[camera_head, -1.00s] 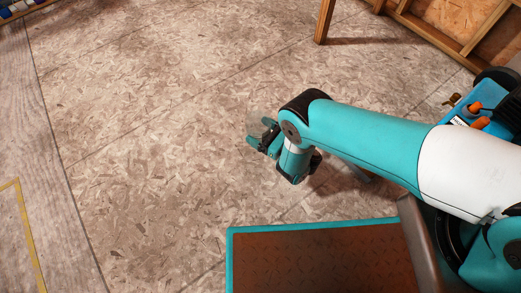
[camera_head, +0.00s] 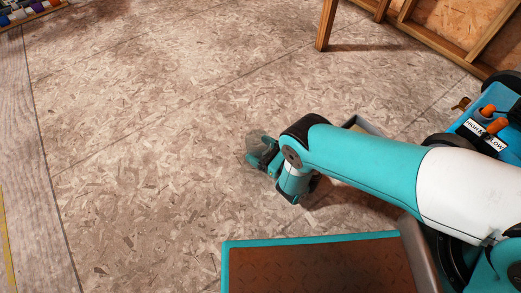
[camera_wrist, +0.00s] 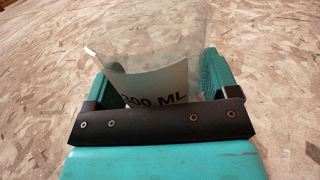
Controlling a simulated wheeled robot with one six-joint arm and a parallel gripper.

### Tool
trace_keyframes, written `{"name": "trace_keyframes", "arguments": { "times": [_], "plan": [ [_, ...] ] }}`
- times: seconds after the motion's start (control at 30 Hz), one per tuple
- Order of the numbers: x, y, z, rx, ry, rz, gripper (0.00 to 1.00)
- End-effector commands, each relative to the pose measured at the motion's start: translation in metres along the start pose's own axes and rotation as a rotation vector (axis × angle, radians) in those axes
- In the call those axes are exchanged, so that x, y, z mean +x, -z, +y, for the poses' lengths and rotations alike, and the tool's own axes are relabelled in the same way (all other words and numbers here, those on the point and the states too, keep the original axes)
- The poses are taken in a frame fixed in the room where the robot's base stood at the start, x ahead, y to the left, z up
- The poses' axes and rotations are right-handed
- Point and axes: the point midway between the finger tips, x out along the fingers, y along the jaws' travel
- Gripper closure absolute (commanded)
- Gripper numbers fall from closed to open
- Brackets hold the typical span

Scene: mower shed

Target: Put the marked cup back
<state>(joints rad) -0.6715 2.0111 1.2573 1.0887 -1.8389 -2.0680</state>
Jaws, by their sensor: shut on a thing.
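The marked cup (camera_wrist: 150,55) is clear, with dark lettering that reads in part "00 ML" and a whitish lower part. It sits between the two teal fingers of my gripper (camera_wrist: 155,85), which is shut on it. The black crossbar of the gripper hides the cup's near lower part. In the head view, my gripper (camera_head: 265,155) is held out to the left of the arm, over the wooden floor. The cup (camera_head: 254,160) shows there only faintly at the fingertips. The place where the cup belongs cannot be made out.
A blue machine with orange caps and a "HIGH LOW" label (camera_head: 480,135) stands at the right. A grey-edged object (camera_head: 366,126) is partly hidden behind my arm. A wooden frame (camera_head: 327,25) stands at the top right, and coloured items (camera_head: 30,10) at the top left. The floor (camera_head: 150,150) between is clear.

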Motion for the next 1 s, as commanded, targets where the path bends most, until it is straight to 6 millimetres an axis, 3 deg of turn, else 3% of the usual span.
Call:
{"name": "trace_keyframes", "arguments": {
  "times": [0.07,0.1,0.17,0.47,0.57,0.67,1.0],
  "plan": [
    [0.000,0.004,0.000,0.000,0.000,0.000,0.52],
    [0.000,0.003,0.000,0.000,0.000,0.000,0.13],
    [0.000,0.003,0.000,0.000,0.000,0.000,0.00],
    [0.000,-0.003,0.000,0.000,0.000,0.000,0.00],
    [-0.009,-0.005,-0.001,0.000,0.001,0.003,0.00],
    [-0.024,-0.008,-0.001,0.001,0.002,0.003,0.00],
    [-0.102,-0.006,0.000,0.001,0.004,0.002,0.00]
  ]
}}
